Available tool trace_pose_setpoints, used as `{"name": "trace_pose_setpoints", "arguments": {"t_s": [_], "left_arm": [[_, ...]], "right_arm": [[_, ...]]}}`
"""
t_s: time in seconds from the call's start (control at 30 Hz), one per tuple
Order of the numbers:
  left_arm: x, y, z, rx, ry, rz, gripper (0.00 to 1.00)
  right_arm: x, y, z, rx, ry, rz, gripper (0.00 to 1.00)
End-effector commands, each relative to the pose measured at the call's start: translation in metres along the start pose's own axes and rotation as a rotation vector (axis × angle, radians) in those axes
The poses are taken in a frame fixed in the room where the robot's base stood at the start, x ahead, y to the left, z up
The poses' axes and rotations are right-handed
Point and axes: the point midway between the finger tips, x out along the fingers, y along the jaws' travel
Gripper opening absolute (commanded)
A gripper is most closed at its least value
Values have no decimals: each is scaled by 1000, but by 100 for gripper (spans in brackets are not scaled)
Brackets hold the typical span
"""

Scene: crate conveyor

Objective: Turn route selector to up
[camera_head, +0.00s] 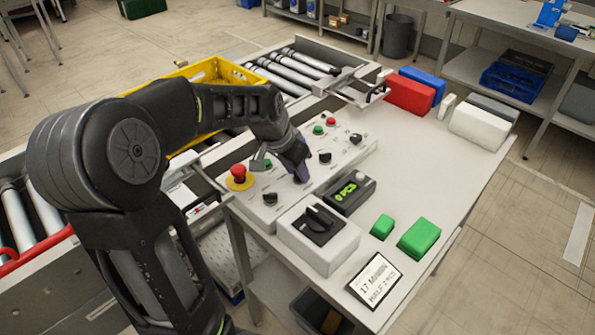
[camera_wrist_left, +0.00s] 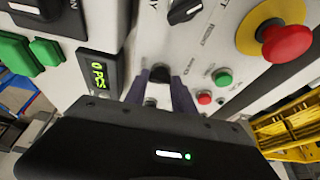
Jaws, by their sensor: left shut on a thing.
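The sloped light-grey control panel (camera_head: 340,165) carries several small black selector knobs and coloured buttons. My left gripper (camera_head: 301,177) reaches down onto the panel's near middle part. In the left wrist view its two purple-grey fingers (camera_wrist_left: 162,88) are shut on a small black selector knob (camera_wrist_left: 158,72), one finger on each side. The fingers hide much of this knob, so I cannot tell which way it points, and its label is not readable. Other black knobs (camera_head: 325,157) stand free on the panel. My right gripper is not in view.
A red mushroom button (camera_head: 239,172) on a yellow base sits left of my gripper. A white box with a large black rotary switch (camera_head: 320,218) and a green-digit counter (camera_head: 348,194) stand in front. Green blocks (camera_head: 419,238) lie to the right. A yellow crate (camera_head: 215,70) is behind my arm.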

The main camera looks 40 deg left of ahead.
Motion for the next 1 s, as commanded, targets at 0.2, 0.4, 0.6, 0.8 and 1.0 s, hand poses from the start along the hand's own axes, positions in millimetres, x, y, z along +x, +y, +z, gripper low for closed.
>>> {"name": "trace_pose_setpoints", "arguments": {"t_s": [0.2,0.4,0.6,0.8,1.0], "left_arm": [[5,-3,0,188,3,76,0],[4,-5,0,365,2,149,0],[4,-7,-1,529,0,217,0],[2,-8,-2,656,-1,269,0],[2,-8,-3,730,-1,299,0]], "right_arm": [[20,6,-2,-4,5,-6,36],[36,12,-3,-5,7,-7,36],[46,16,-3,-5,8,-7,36],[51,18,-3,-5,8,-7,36],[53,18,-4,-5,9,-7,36]]}}
